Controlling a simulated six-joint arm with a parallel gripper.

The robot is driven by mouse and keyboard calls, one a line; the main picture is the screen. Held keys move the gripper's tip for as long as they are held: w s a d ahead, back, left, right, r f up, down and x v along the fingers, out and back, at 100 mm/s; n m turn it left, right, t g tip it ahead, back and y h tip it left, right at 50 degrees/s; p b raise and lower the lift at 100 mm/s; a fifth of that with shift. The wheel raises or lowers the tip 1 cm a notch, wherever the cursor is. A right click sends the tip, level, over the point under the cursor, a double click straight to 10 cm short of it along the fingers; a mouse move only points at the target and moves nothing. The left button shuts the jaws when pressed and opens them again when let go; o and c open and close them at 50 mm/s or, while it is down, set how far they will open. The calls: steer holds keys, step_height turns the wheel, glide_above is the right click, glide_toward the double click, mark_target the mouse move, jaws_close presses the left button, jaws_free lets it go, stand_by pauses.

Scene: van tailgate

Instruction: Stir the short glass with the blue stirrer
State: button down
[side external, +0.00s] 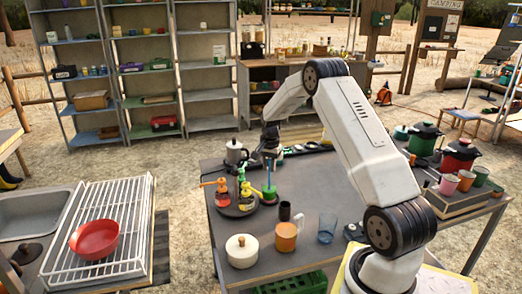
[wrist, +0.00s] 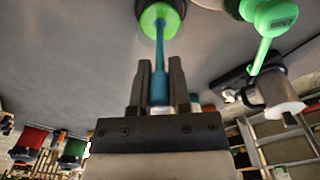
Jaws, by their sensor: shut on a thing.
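My gripper (side external: 270,151) (wrist: 160,72) is shut on the upper part of a blue stirrer (side external: 269,175) (wrist: 160,45). The stirrer points down, and its lower end is at a small green cup-like vessel (side external: 269,194) (wrist: 160,17). The lower end appears to be inside the vessel's rim; its depth cannot be told. A clear bluish glass (side external: 327,229) stands apart, near the table's front edge. I cannot tell which of these two is the short glass.
Syrup bottles with orange, red and green tops (side external: 243,188) stand on a round dark tray just left of the green vessel; the mint one (wrist: 275,22) is close. A moka pot (side external: 235,153), dark cup (side external: 285,211), orange mug (side external: 287,236) and cream pot (side external: 242,250) stand around.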

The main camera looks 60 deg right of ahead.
steer(key=shift+r, duration=1.95)
steer(key=shift+r, duration=0.1)
steer(key=shift+r, duration=2.4)
